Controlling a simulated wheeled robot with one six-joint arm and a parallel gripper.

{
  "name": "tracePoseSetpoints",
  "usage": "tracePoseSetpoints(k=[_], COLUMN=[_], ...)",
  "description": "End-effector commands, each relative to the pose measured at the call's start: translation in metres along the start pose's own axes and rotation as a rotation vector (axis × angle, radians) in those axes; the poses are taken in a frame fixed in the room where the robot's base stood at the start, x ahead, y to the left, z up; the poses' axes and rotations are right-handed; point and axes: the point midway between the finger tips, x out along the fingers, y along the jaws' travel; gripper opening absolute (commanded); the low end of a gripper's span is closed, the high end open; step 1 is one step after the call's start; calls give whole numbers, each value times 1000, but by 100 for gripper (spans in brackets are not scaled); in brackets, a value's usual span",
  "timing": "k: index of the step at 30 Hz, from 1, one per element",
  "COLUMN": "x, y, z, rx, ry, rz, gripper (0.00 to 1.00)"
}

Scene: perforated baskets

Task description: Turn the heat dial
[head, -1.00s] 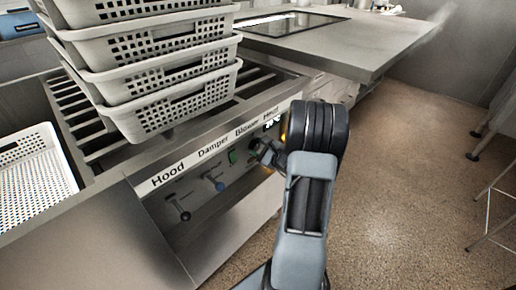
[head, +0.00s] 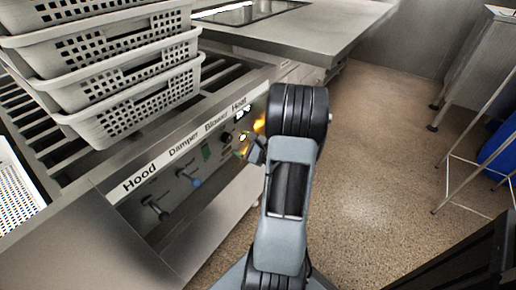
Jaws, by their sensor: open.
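The control panel (head: 150,190) on the front of the machine carries the labels Hood, Damper, Blower and Heat. Below the Heat label, near a lit display (head: 241,113), is a bright yellow-green round control (head: 243,136); I cannot tell if it is the heat dial. A dark knob (head: 226,137) is just left of it. My gripper (head: 249,151) is open at the panel's right end, just below the bright control. My arm hides part of the panel there, and I cannot tell whether the fingers touch anything.
Two lever-like controls (head: 156,208) (head: 190,178) stick out on the left of the panel. Stacked perforated baskets (head: 125,75) stand on the slatted top above it. A counter (head: 320,30) lies behind. The floor (head: 385,150) at right is open, with metal racks at the far right.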

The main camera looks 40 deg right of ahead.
Motion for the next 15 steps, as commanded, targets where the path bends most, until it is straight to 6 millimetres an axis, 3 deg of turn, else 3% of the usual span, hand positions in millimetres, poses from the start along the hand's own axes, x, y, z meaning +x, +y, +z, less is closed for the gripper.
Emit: tracePoseSetpoints(k=[6,15], x=[-44,-76], y=[-2,-1], z=[0,0], rx=[2,1], ry=[4,2], rz=[-5,-2], gripper=[68,68])
